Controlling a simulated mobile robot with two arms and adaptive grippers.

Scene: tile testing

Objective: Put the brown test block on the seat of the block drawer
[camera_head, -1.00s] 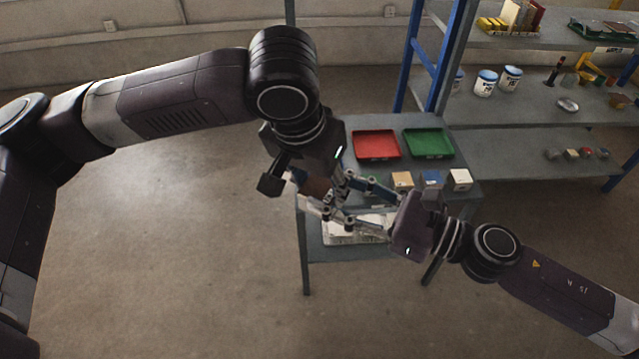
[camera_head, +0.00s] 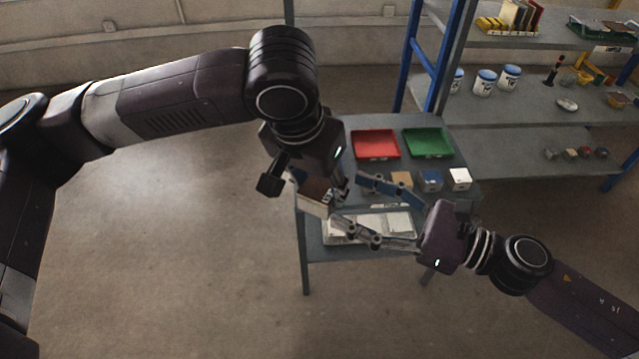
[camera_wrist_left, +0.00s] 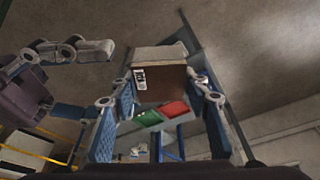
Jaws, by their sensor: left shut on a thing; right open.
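In the left wrist view the block (camera_wrist_left: 160,74) sits between the two fingertips. My right gripper (camera_head: 347,199) is open and empty just right of the block, its fingers apart and pointing at it. A shallow drawer or tray with pale inserts (camera_head: 391,224), which looks like the block drawer, is at the front of the grey table, below the hands. My right fingers cover part of it, and its seat cannot be made out.
A red tray (camera_head: 375,144) and a green tray (camera_head: 428,142) lie at the back of the table. A tan block (camera_head: 401,180), a blue block (camera_head: 431,180) and a white block (camera_head: 460,178) stand in front. A blue-framed shelf (camera_head: 480,115) rises behind, right. Floor left is clear.

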